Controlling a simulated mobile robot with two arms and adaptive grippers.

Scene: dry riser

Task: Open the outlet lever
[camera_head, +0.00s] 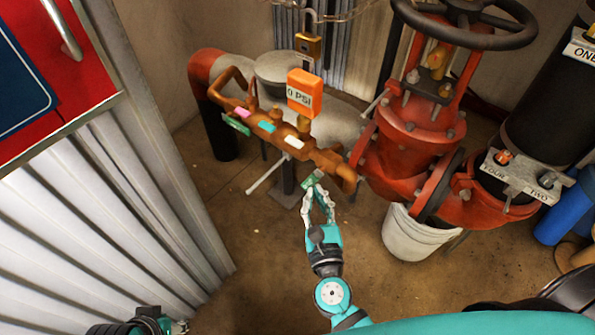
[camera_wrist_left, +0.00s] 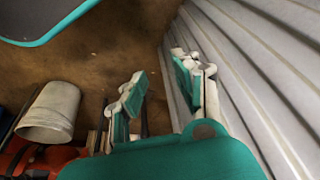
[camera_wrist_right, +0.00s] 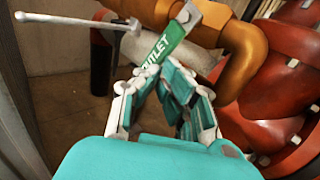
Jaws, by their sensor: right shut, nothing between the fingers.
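The outlet lever (camera_wrist_right: 170,43) carries a green label reading OUTLET and hangs at a slant beside the orange-brown pipe in the right wrist view. In the head view its green end (camera_head: 313,181) shows just below the pipe's right end. My right gripper (camera_wrist_right: 150,72) is shut and empty, with its fingertips right at the lever's lower end; I cannot tell whether they touch. It also shows in the head view (camera_head: 315,188). My left gripper (camera_wrist_left: 160,85) is open and empty, near the corrugated panel; only part of it shows at the head view's bottom left.
The orange-brown manifold (camera_head: 270,125) has coloured tags and an orange 0 PSI gauge (camera_head: 305,93). A thin white rod (camera_head: 266,173) sticks out below it. A red valve (camera_head: 405,150) and white bucket (camera_head: 415,235) stand right. A corrugated panel (camera_head: 120,210) bounds the left; floor between is clear.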

